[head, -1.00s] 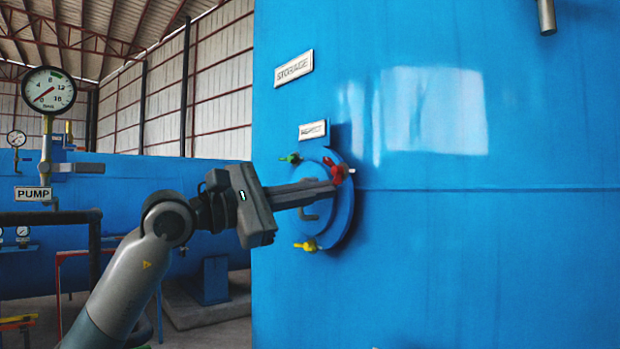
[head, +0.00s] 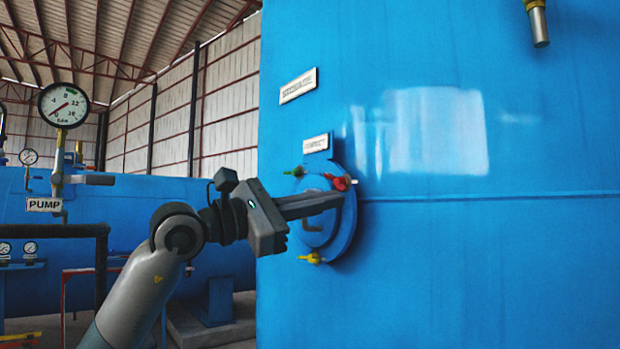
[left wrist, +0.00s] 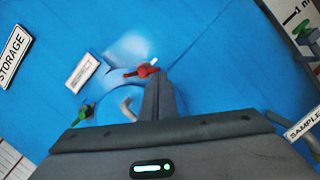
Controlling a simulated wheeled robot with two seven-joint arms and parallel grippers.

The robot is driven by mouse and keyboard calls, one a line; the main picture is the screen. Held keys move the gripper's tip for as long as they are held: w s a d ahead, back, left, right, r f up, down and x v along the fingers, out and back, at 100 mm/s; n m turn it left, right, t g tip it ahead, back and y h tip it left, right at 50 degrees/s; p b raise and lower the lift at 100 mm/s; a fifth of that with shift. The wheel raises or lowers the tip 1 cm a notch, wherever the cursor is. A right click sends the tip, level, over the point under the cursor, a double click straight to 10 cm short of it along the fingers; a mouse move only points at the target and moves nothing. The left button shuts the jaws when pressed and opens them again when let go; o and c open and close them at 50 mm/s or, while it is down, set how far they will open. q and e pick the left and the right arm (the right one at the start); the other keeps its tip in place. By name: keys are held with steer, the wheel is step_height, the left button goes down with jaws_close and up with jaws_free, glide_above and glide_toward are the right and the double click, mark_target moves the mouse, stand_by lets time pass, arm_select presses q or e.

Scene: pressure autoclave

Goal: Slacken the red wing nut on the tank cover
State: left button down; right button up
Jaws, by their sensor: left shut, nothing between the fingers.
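The red wing nut (head: 341,183) is at the upper right of the round blue tank cover (head: 343,228). It also shows in the left wrist view (left wrist: 143,71), just beyond the fingertips. My left gripper (head: 340,200) is shut and empty, with its fingers lying across the cover and their tips just below the red wing nut. I cannot tell whether they touch it. A green wing nut (head: 294,171) is at the cover's upper left and a yellow one (head: 311,258) at its lower edge. The cover's bent handle (head: 313,225) is partly hidden behind the fingers. My right gripper is not in view.
The blue tank wall (head: 480,260) fills the right side. A STORAGE plate (head: 298,86) and an INSPECT plate (head: 316,143) sit above the cover. A pressure gauge (head: 64,105), PUMP plate (head: 44,204) and dark pipes stand at the left. Space before the tank wall looks clear.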

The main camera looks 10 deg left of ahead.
arm_select(q)
steer(key=shift+a, duration=0.1)
